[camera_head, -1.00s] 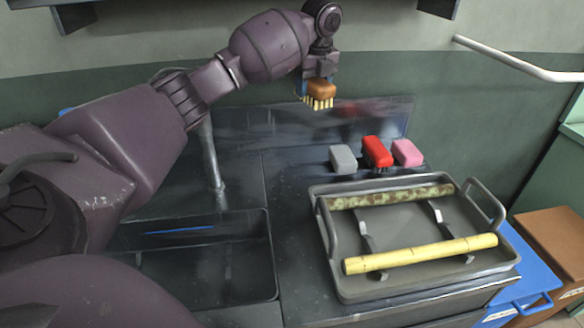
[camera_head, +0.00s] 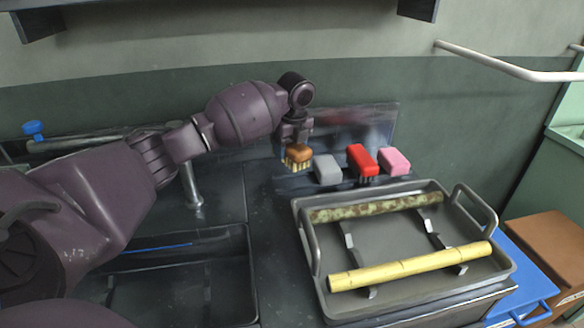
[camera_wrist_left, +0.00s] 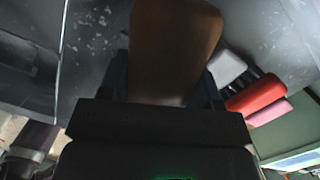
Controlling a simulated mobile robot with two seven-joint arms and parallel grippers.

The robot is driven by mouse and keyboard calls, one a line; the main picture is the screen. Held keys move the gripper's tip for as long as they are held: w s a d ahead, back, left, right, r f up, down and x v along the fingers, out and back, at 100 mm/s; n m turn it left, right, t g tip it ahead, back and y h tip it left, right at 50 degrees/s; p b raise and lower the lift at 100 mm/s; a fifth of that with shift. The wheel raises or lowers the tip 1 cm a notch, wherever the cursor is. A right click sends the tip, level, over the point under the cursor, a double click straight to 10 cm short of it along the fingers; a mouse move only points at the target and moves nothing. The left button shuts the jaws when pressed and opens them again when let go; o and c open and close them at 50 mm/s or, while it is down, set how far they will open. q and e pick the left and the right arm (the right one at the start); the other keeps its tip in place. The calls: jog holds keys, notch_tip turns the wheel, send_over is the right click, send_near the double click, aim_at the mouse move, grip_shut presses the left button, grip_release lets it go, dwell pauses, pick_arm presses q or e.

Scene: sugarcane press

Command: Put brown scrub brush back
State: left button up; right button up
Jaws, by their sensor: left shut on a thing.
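The brown scrub brush (camera_head: 299,153) has a brown back and pale bristles pointing down. My left gripper (camera_head: 296,142) is shut on it from above, at the back of the dark counter. The brush is at the left end of a row with a grey block (camera_head: 328,169), a red brush (camera_head: 363,161) and a pink block (camera_head: 394,161). Whether its bristles touch the counter I cannot tell. In the left wrist view the brown brush (camera_wrist_left: 172,45) fills the upper middle, and the gripper's fingers are mostly hidden. My right gripper is not in view.
A grey tray (camera_head: 308,268) with two cane pieces, one mottled (camera_head: 375,205) and one yellow (camera_head: 410,266), stands in front of the row. A sink (camera_head: 225,285) with a faucet (camera_head: 190,185) lies to the left. A white rail (camera_head: 500,66) juts from the right.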

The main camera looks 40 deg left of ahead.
pick_arm(q)
jog(key=shift+f, duration=0.35)
notch_tip(320, 180, down, 5)
jog(key=shift+f+b, duration=0.1)
jog(key=shift+b, duration=0.55)
jog(key=shift+f, duration=0.1)
jog(key=shift+r, duration=0.2)
jog(key=shift+f, duration=0.1)
jog(key=shift+f, duration=0.35)
jog(key=shift+f, duration=0.2)
jog(key=o, duration=0.9)
